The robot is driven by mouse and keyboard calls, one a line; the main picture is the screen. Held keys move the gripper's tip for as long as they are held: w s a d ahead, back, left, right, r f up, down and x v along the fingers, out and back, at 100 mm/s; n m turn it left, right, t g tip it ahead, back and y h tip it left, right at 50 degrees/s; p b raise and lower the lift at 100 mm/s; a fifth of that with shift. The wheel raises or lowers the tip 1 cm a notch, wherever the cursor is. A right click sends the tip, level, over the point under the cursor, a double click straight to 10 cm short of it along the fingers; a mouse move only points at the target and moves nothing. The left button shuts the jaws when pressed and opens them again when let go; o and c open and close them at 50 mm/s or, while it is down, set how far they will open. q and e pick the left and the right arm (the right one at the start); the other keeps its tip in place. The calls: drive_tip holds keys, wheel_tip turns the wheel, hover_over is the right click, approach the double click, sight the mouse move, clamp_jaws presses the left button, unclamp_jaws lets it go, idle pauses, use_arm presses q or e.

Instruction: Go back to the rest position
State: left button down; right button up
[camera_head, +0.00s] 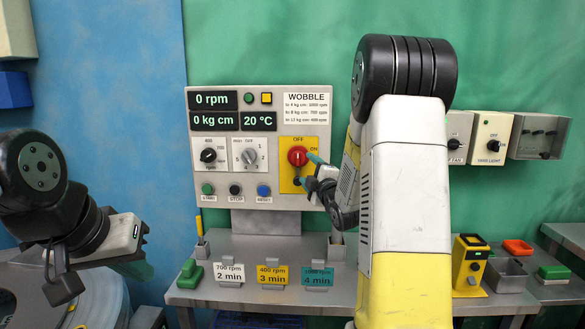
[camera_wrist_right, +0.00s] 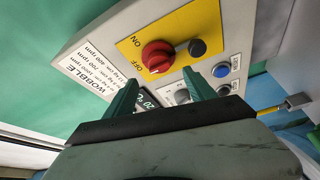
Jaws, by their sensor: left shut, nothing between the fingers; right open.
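My right gripper (camera_head: 314,172) is open in front of the control panel (camera_head: 262,95), close to the yellow switch plate (camera_head: 288,182) with the red knob (camera_head: 297,157). In the right wrist view, its two teal fingers (camera_wrist_right: 162,88) are spread and empty. The red knob (camera_wrist_right: 158,56) appears just beyond them; I cannot tell the exact gap. My left gripper (camera_head: 138,268) is shut and empty at the left, pointing right, low in front of the blue wall and clear of the panel. Its fingers are partly hidden behind the gripper body.
The grey bench (camera_head: 232,297) below holds a green block (camera_head: 190,273), several time cards, and a yellow device (camera_head: 468,262). A grey drum (camera_head: 100,292) stands below my left arm. Switch boxes (camera_head: 489,138) hang on the right wall. My right arm hides the middle right.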

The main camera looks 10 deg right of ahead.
drive_tip(key=shift+s, duration=0.1)
drive_tip(key=s+a+m+g, duration=0.2)
drive_tip(key=s+m+g, duration=0.2)
drive_tip(key=s, duration=0.7)
drive_tip(key=s+a+m+g, duration=0.3)
drive_tip(key=s+m+g, duration=0.1)
drive_tip(key=s+m, duration=0.4)
drive_tip(key=s, duration=0.2)
drive_tip(key=shift+s+a+r+m+g+h, duration=0.15)
drive_tip(key=shift+s+a+m+g+h, duration=0.15)
drive_tip(key=shift+s+m, duration=0.1)
drive_tip(key=s+a+m+g, duration=0.1)
drive_tip(key=s, duration=0.3)
drive_tip(key=s+a+f+m+g, duration=0.1)
drive_tip(key=s, duration=0.4)
drive_tip(key=s+a+f+m+g, duration=0.1)
drive_tip(key=s+g, duration=0.1)
drive_tip(key=s, duration=0.3)
drive_tip(key=shift+a+f+y, duration=0.25)
drive_tip(key=shift+a+y, duration=0.15)
drive_tip(key=shift+c, duration=0.2)
